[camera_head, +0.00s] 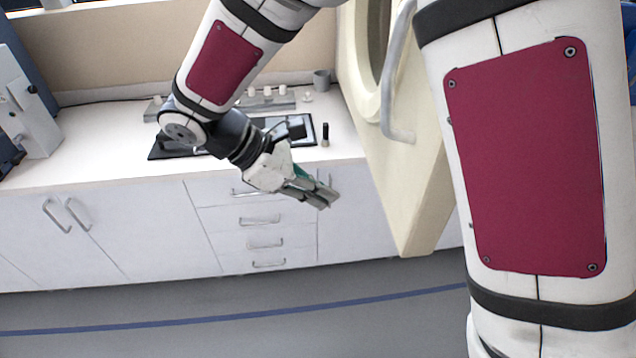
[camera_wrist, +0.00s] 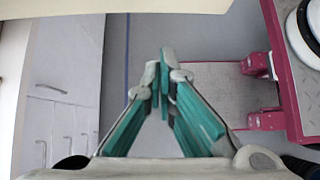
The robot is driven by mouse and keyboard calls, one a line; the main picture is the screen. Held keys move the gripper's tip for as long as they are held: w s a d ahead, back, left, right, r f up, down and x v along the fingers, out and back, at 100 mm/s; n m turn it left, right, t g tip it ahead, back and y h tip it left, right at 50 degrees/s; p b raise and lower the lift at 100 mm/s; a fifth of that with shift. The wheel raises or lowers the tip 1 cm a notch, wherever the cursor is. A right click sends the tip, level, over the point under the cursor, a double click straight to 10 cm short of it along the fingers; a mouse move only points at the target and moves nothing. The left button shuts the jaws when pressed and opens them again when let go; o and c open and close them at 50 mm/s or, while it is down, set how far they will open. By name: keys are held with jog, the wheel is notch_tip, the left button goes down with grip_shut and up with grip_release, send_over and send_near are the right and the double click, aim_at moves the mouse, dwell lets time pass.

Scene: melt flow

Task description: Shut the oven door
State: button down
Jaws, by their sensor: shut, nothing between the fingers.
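The oven door (camera_head: 415,190) is a thick cream panel with a round opening and a long grey handle (camera_head: 393,90). It stands open at the upper right of the head view, partly hidden behind my arm. A cream edge that looks like the door (camera_wrist: 120,8) runs along the top of the wrist view. My gripper (camera_head: 331,197) is shut and empty, in front of the counter's front edge and to the left of the door, apart from it. Its fingertips (camera_wrist: 158,65) meet in the wrist view. The oven body is mostly hidden.
A white counter (camera_head: 90,150) with drawers and cupboards runs behind my gripper. A black tray (camera_head: 180,150), a small dark bottle (camera_head: 325,135) and a grey cup (camera_head: 321,80) stand on it. The grey floor (camera_head: 250,335) in front is clear.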

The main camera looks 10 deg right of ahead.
jog(key=d+f+p, duration=0.2)
jog(key=d+f, duration=0.2)
jog(key=d, duration=0.4)
jog(key=shift+s+d+f+p, duration=0.15)
jog(key=shift+d+f+p, duration=0.05)
jog(key=shift+p, duration=0.2)
